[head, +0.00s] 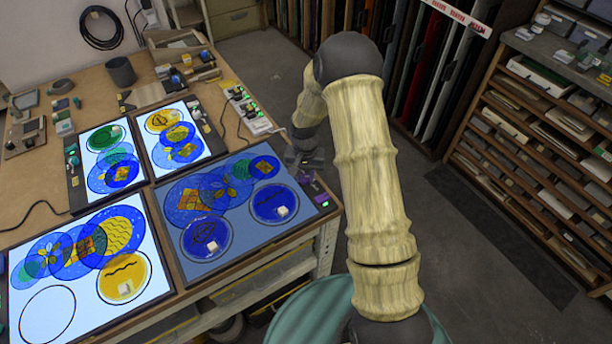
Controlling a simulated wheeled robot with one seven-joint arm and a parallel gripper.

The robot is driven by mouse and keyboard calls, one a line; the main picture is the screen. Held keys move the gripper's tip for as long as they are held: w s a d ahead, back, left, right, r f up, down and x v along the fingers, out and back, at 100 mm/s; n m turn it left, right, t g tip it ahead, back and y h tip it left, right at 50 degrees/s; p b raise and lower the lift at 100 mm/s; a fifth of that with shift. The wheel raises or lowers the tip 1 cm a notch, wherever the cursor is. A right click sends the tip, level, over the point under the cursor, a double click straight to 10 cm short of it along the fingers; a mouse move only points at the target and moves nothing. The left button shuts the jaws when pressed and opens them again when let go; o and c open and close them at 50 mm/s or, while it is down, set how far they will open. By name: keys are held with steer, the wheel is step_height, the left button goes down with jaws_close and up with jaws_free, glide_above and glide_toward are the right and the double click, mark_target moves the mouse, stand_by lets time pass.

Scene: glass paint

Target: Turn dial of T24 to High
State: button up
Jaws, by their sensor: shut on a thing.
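Several flat light panels with coloured glass discs lie on the workbench. No label reading T24 can be read. The right front panel (178,248) is dim blue-grey. Its dark control strip (318,197) runs along its right edge, with a small purple light near the front. My gripper (305,168) is low over the far part of this strip, shut on what seems to be its dial. The dial is hidden by the fingers, so its setting cannot be told.
Three other panels glow bright white: front left (20,325), back left (88,137) and back middle (150,116). A power strip (250,115) with green lights lies behind my gripper. Shelves (540,120) stand at the right. The floor between is free.

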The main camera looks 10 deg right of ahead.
mark_target(305, 176)
steer(key=n, duration=0.4)
steer(key=shift+w+n, duration=0.1)
steer(key=shift+n, duration=0.3)
steer(key=n, duration=0.3)
steer(key=shift+r+n, duration=0.1)
steer(key=shift+n, duration=0.2)
steer(key=n, duration=0.4)
steer(key=shift+n+p, duration=0.4)
steer(key=shift+n, duration=1.5)
steer(key=o, duration=1)
step_height(305, 176, up, 17)
steer(key=shift+r+b, duration=0.15)
steer(key=shift+b, duration=1)
